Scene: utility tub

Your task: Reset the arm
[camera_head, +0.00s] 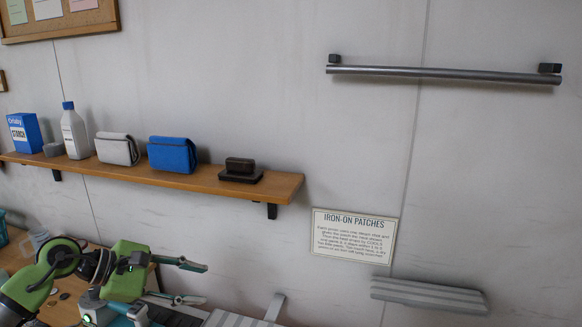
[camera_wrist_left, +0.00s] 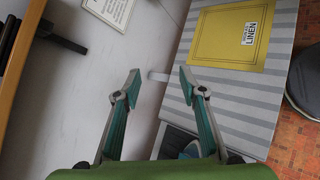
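My left arm, green and grey, comes in at the bottom left of the head view. Its gripper (camera_head: 205,284) is open, with its two fingers pointing right and a wide gap between them. In the left wrist view the same gripper (camera_wrist_left: 158,84) shows both fingers spread with nothing between them. It is in the air near the wall, with a striped grey board (camera_wrist_left: 170,76) beyond its fingers. My right gripper does not show in either view.
A wooden shelf (camera_head: 285,188) holds a starch box (camera_head: 24,133), a white bottle (camera_head: 74,132), a grey pouch (camera_head: 117,149) and a blue pouch (camera_head: 172,154). A metal rail (camera_head: 440,74) and a sign (camera_head: 352,237) are on the wall. A yellow linen sheet (camera_wrist_left: 230,36) lies on the striped board.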

